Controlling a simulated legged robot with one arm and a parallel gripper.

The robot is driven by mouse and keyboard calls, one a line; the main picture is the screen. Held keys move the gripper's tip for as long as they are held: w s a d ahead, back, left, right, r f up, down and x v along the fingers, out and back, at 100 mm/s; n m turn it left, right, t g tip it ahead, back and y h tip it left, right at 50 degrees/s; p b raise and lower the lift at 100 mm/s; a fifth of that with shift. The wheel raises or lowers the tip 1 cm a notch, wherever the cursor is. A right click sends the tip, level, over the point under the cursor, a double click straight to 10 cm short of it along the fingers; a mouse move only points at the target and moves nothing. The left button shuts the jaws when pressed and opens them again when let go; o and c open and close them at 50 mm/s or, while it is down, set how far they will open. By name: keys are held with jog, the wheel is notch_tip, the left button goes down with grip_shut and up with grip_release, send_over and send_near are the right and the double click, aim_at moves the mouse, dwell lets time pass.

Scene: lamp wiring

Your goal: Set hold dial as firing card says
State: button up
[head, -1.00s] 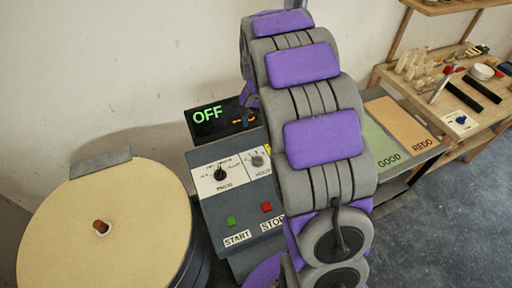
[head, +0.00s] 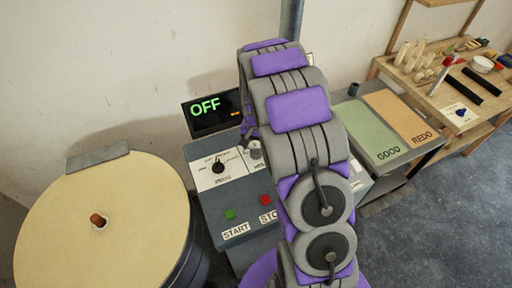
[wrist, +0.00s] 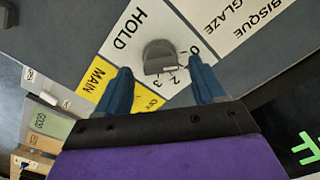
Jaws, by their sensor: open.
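The hold dial (wrist: 159,57) is a grey knob on a white plate marked HOLD, with numbers on its near side in the wrist view. My gripper (wrist: 164,88) is open, with one blue finger on each side just short of the dial, and nothing is between the fingers. In the head view the hold dial (head: 254,152) is partly hidden by my arm. The program dial (head: 218,165) is a black knob to its left. The control box (head: 205,195) has a green START button and a red STOP button. The firing card's text is not readable here.
A display (head: 208,106) reading OFF stands behind the box. A round kiln lid (head: 60,220) is at left. A yellow MAIN label (wrist: 97,83) lies beside the hold plate. GOOD (head: 366,130) and REDO (head: 405,115) mats and a wooden bench (head: 455,95) are at right.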

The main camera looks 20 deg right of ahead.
jog(key=shift+a+f, duration=0.2)
jog(key=shift+f, duration=0.4)
jog(key=shift+c, duration=0.4)
jog(key=shift+d, duration=0.1)
jog(key=c, duration=1)
jog(key=shift+m, duration=0.3)
jog(key=m+p, duration=0.2)
jog(key=m, duration=0.1)
jog(key=shift+r, duration=0.1)
jog(key=m+p, duration=0.1)
jog(key=m, duration=0.2)
jog(key=shift+m+p, duration=0.3)
jog(key=m+p, duration=0.2)
jog(key=m, duration=0.4)
jog(key=shift+w+d+p, duration=0.1)
jog(key=shift+p, duration=0.2)
jog(key=shift+m, duration=0.4)
